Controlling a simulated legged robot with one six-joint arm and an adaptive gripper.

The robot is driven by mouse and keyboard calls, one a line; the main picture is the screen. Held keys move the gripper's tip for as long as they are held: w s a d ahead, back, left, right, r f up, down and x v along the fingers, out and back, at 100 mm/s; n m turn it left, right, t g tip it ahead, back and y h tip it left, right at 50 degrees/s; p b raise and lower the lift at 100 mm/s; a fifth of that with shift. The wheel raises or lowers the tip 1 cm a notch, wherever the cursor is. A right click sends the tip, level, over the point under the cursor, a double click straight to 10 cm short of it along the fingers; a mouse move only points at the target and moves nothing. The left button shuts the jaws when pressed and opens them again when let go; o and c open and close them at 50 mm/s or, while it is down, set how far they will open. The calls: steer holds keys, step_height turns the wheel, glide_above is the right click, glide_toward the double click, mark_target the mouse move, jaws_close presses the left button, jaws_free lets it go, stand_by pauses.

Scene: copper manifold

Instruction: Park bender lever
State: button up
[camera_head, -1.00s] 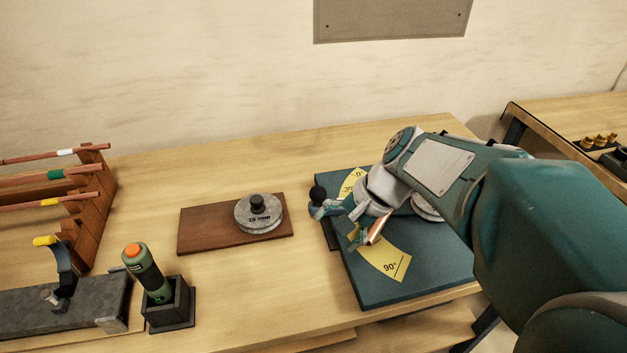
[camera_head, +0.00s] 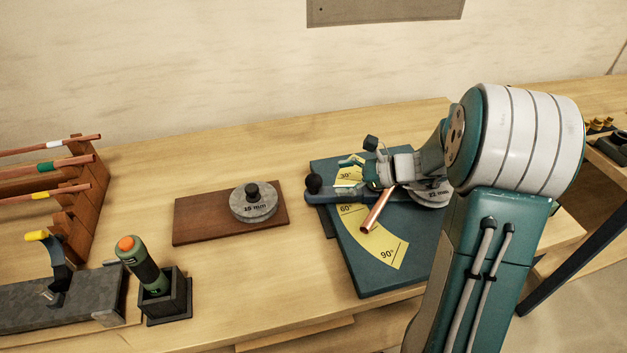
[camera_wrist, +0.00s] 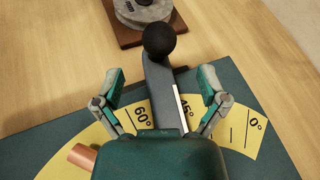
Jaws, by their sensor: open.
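The bender lever (camera_head: 335,191) is a dark bar with a black ball knob at its left end. It lies over the teal bender plate (camera_head: 375,274), between the 30° and 60° marks of the yellow angle scale (camera_head: 381,246). In the wrist view the lever (camera_wrist: 158,88) points away, near the 45° mark, between the two fingers. My gripper (camera_head: 364,160) is open over the plate, behind the lever in the head view; it also shows in the wrist view (camera_wrist: 163,100). A copper tube (camera_head: 377,210) sticks out toward the front. My arm partly hides the 22 mm disc (camera_head: 432,194).
A grey 15 mm disc (camera_head: 253,203) sits on a brown board (camera_head: 193,219) left of the plate. A green tool with an orange cap (camera_head: 142,264) stands in a dark holder at the front left. A wooden rack (camera_head: 87,205) holds copper tubes.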

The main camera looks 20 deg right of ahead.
mark_target(314, 181)
steer(key=x, duration=0.7)
steer(key=shift+a, duration=0.1)
jaws_close()
